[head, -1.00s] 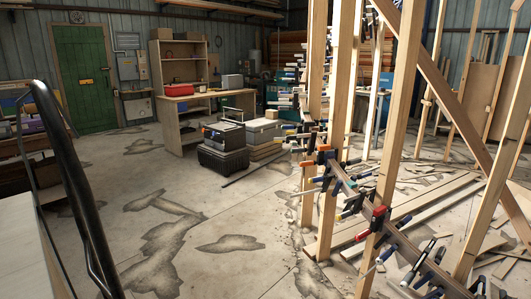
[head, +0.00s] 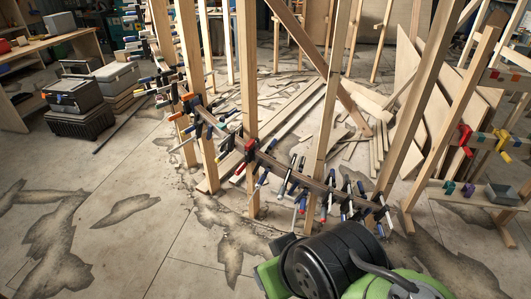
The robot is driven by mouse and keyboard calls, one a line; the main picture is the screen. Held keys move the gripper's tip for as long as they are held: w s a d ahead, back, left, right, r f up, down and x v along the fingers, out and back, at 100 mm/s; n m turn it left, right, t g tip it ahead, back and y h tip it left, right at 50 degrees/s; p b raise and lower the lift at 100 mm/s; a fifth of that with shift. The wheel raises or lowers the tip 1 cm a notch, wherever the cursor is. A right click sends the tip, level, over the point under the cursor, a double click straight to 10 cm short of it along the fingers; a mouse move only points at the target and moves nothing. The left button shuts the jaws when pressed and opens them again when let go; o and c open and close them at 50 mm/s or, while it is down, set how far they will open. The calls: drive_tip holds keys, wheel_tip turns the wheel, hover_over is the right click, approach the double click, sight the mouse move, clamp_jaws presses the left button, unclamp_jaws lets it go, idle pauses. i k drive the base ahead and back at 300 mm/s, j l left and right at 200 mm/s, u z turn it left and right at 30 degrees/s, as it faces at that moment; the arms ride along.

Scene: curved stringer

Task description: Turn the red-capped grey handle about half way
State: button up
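A curved wooden stringer (head: 300,178) runs between upright posts, with many bar clamps along it. One clamp has a red head (head: 251,145) and sits against a post near the middle of the head view. My gripper is not in view.
A black and green rounded machine-like body (head: 335,262) fills the bottom centre. A rack with coloured clamps (head: 480,140) stands at right. Toolboxes (head: 78,102) stand at left. Loose boards lie behind the stringer. The concrete floor (head: 130,240) in front left is clear.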

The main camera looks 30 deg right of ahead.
sight(324, 216)
drive_tip(key=k+z, duration=0.15)
drive_tip(key=z, duration=1.2)
drive_tip(key=i+u, duration=0.2)
drive_tip(key=u, duration=0.2)
drive_tip(key=i+l+u, duration=0.1)
drive_tip(key=u, duration=0.35)
drive_tip(key=i+l+u, duration=0.15)
drive_tip(key=i+u, duration=0.25)
drive_tip(key=l+u, duration=0.2)
drive_tip(key=u, duration=0.25)
drive_tip(key=i+l+u, duration=0.15)
drive_tip(key=u, duration=0.25)
drive_tip(key=l, duration=0.1)
